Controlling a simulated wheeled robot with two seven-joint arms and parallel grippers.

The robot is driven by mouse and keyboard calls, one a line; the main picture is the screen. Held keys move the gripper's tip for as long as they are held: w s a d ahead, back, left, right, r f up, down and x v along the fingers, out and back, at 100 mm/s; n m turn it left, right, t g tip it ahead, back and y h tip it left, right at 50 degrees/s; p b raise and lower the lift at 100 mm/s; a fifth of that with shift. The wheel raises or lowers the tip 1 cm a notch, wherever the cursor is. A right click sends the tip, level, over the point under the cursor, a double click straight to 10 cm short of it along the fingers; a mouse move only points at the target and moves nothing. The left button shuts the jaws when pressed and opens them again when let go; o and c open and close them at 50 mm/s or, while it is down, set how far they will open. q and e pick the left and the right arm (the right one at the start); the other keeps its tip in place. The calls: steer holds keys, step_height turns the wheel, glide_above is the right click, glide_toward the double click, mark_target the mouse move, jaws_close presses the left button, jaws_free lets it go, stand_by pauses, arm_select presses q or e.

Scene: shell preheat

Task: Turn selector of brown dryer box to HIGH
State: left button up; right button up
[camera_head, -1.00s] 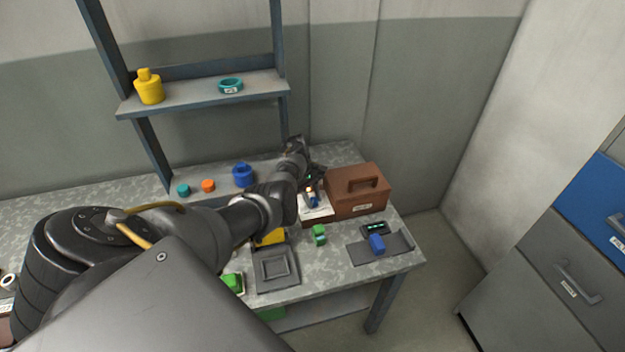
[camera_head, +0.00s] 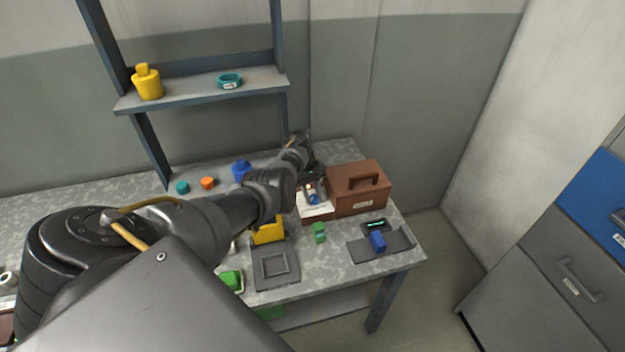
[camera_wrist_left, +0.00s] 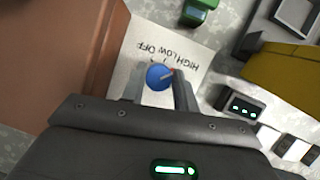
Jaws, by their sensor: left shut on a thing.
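The brown dryer box (camera_head: 345,200) stands at the right back of the table, with a handle on its lid. A white panel (camera_head: 318,211) lies at its left side. In the left wrist view the panel (camera_wrist_left: 200,55) reads HIGH, LOW, OFF and carries the round blue selector knob (camera_wrist_left: 157,77). The knob's pale pointer mark points right and slightly up, toward the HIGH side of the lettering. My left gripper (camera_wrist_left: 160,84) is shut on the knob, one finger on each side; in the head view the gripper (camera_head: 311,188) is partly hidden. My right gripper is not in view.
A green block (camera_head: 319,232), a small display unit (camera_head: 375,225) and a blue item (camera_head: 377,241) on a dark plate stand near the box. A yellow item (camera_head: 268,233) and a grey tray (camera_head: 275,270) are left of them. A blue bottle (camera_head: 241,170) stands behind my arm.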

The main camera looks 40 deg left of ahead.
arm_select(q)
steer(key=o, duration=0.8)
steer(key=shift+w+a+r, duration=0.15)
steer(key=shift+w+a, duration=0.05)
steer(key=shift+o, duration=0.9)
steer(key=shift+d, duration=0.1)
steer(key=b+v, duration=0.1)
steer(key=v, duration=0.9)
steer(key=shift+r+b, duration=0.3)
steer(key=shift+b, duration=0.05)
steer(key=shift+s+f, duration=0.1)
